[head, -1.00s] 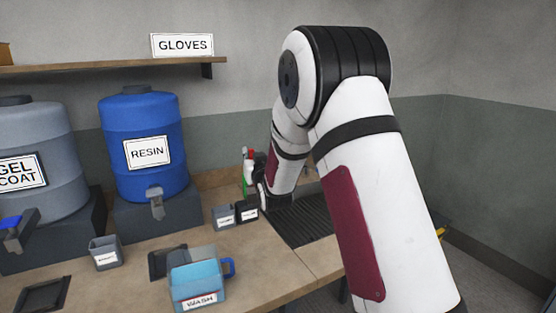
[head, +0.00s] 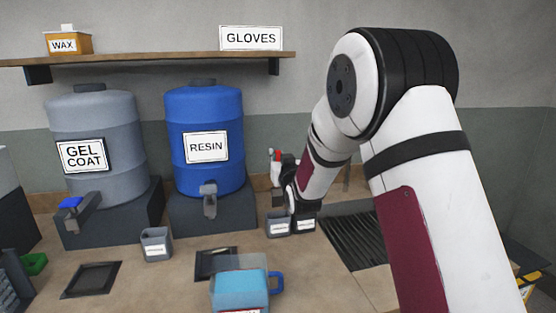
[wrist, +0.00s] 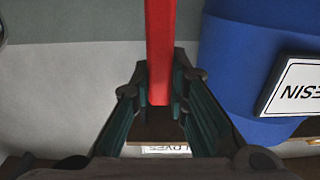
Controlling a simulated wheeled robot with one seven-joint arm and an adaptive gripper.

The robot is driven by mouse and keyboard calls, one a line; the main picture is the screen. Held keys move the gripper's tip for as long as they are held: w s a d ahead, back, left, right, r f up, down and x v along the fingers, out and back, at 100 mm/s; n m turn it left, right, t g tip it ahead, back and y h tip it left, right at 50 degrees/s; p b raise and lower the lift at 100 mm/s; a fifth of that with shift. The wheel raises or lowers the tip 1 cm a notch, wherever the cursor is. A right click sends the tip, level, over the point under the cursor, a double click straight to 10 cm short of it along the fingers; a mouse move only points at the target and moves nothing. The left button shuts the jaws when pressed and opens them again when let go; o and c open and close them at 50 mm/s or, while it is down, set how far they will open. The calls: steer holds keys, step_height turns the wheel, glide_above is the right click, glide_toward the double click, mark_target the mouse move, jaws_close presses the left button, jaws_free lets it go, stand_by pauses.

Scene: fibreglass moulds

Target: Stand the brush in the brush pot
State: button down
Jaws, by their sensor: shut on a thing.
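In the wrist view my gripper (wrist: 160,92) is shut on a straight red handle (wrist: 160,40), taken to be the brush's; its bristle end is out of that view. In the head view my gripper (head: 289,172) is small and partly behind my arm, above the back of the bench, right of the resin drum. Small grey labelled pots stand on the bench: one (head: 156,245) alone at left, one (head: 278,226) below my gripper, and a darker one (head: 305,224) beside it. Their labels are too small to read, so I cannot tell which is the brush pot.
A blue resin drum (head: 204,120) and a grey gel coat drum (head: 95,115) stand on dark blocks with taps in front. A shelf (head: 150,61) runs above. A dark ribbed grate (head: 355,242) lies right of the pots.

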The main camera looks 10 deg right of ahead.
steer(key=shift+f+b, duration=3.3)
steer(key=shift+f, duration=1.3)
steer(key=c, duration=1.5)
jaws_free()
steer(key=shift+o, duration=0.2)
steer(key=s, duration=1.2)
steer(key=shift+f, duration=0.25)
